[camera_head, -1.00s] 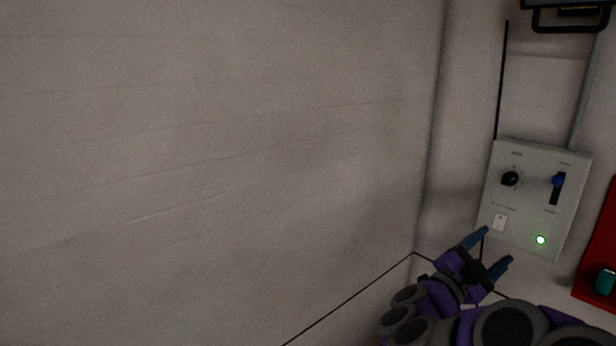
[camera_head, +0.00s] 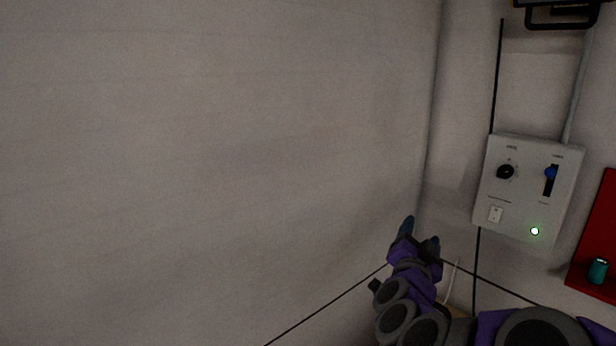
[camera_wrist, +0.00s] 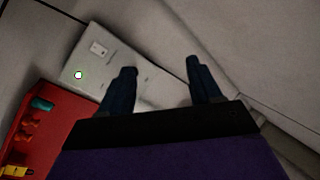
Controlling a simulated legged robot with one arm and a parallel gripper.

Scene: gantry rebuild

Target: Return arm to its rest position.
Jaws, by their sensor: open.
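My arm, purple and grey, rises from the bottom right of the head view. My gripper (camera_head: 420,232) is at its end, left of and below the grey control box. Its blue fingers point up and are apart, with nothing seen between them. In the wrist view the open gripper (camera_wrist: 163,85) shows two dark blue fingers with a clear gap. The control box lies beyond them and is not touched as far as I can see.
The grey control box (camera_head: 528,190) has a black knob, a blue-tipped slider and a lit green lamp. A red panel (camera_head: 597,240) with a teal cylinder (camera_head: 598,270) is at the right edge. A black-framed fixture (camera_head: 562,14) hangs top right. The left wall is bare.

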